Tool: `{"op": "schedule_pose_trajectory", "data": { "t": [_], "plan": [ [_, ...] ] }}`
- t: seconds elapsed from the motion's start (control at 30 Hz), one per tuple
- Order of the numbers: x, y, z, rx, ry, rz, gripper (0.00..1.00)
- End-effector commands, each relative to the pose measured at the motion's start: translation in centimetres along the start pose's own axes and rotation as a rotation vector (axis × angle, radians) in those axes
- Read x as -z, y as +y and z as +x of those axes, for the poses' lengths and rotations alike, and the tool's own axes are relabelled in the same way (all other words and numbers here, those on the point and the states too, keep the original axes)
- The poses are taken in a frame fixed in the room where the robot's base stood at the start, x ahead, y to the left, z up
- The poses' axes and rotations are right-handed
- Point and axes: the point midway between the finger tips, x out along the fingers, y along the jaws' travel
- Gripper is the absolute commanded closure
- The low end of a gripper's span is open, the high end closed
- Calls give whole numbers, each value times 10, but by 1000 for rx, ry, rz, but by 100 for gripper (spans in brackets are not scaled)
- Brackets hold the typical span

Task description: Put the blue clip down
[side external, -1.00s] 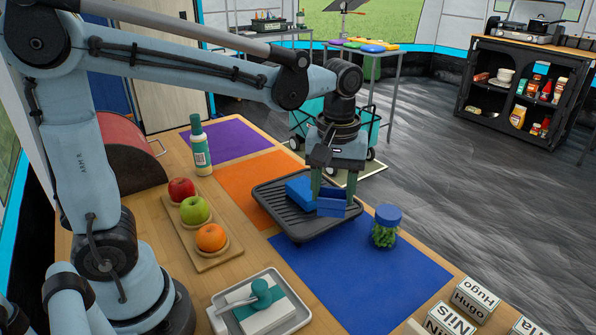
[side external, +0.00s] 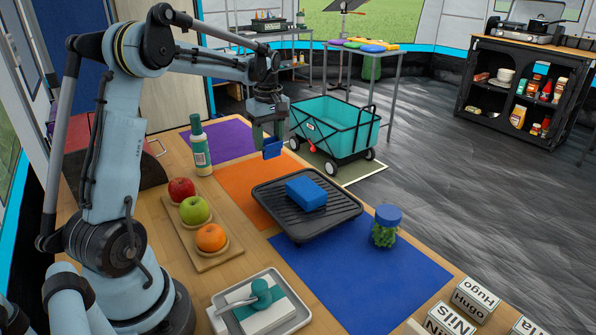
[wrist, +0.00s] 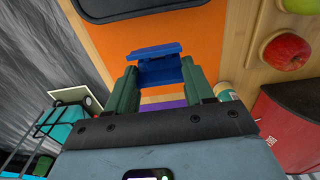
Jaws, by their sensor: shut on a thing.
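My gripper (side external: 269,142) is shut on the blue clip (side external: 272,148) and holds it in the air above the far part of the table, near the orange and purple mats. In the wrist view the blue clip (wrist: 158,66) sits between the two green fingers of my gripper (wrist: 160,88), with the orange mat (wrist: 150,22) below it. The orange mat (side external: 240,178) also shows bare in the side view, left of the black grill tray.
A blue block (side external: 306,193) lies on the black grill tray (side external: 335,222). A bottle (side external: 200,150) stands left of my gripper, near a fruit board (side external: 205,255). The purple mat (side external: 225,138) is mostly clear.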

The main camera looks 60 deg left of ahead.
Motion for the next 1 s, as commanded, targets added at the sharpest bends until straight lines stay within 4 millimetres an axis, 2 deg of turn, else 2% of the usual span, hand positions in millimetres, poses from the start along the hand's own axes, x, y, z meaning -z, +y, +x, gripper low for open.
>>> {"op": "schedule_pose_trajectory", "data": {
  "t": [0.03,0.2,0.4,0.57,0.8,1.0],
  "plan": [
    [12,-2,8,0,0,-5,76],
    [45,-8,31,0,0,-3,76],
    [71,-13,49,0,0,0,76],
    [77,-14,57,0,0,2,76],
    [74,-14,88,0,0,3,76],
    [74,-14,93,0,0,3,76]
  ]
}}
